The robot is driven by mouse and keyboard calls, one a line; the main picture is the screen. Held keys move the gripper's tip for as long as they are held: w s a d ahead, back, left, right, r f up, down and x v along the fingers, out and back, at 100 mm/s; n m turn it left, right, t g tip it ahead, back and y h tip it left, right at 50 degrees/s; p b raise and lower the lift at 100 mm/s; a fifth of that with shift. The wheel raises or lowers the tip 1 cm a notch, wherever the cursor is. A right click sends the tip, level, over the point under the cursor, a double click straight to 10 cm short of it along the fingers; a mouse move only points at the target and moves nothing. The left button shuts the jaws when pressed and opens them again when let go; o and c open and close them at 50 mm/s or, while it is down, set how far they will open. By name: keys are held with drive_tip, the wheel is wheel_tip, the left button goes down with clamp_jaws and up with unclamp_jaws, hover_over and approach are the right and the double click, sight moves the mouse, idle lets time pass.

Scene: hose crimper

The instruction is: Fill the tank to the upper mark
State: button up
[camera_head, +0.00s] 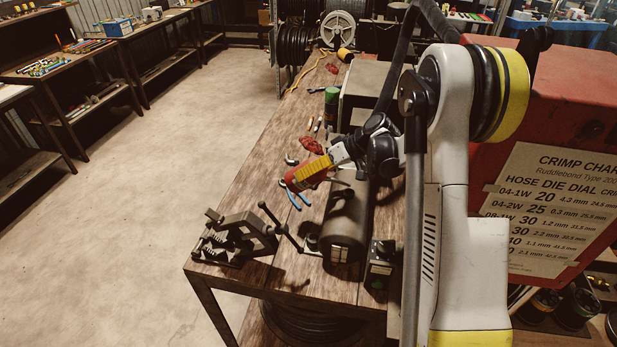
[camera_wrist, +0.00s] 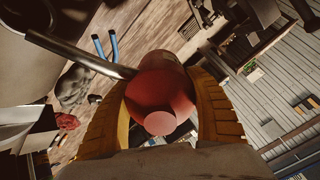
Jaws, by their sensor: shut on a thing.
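My gripper (camera_head: 314,170), with yellow fingers, is shut on a red can (camera_wrist: 160,95) and holds it above the workbench. The fingers lie on both sides of the can in the wrist view. A thin grey spout (camera_wrist: 80,54) runs from the can toward the upper left of that view. A dark cylindrical tank (camera_head: 347,218) lies on the bench in the head view, just below and right of my gripper. The spout points toward the tank's far end, but I cannot tell if its tip is over an opening. No level or upper mark can be made out.
Blue-handled pliers (camera_head: 298,198) lie below the gripper. A lever (camera_head: 282,226) and a dark metal tool (camera_head: 232,240) stand at the bench's near end. A green can (camera_head: 331,100) and red rag (camera_head: 312,145) are farther back. A red crimper cabinet (camera_head: 560,100) stands right. Floor at left is clear.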

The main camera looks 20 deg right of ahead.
drive_tip(key=shift+o, duration=0.2)
drive_tip(key=shift+r+b, duration=0.15)
drive_tip(key=shift+b, duration=0.3)
drive_tip(key=shift+r+t+y+b, duration=0.25)
drive_tip(key=shift+t+y+b, duration=0.15)
drive_tip(key=shift+y, duration=0.1)
drive_tip(key=shift+c, duration=0.2)
drive_tip(key=shift+w+a+r, duration=0.1)
drive_tip(key=shift+r, duration=0.1)
idle(6.5)
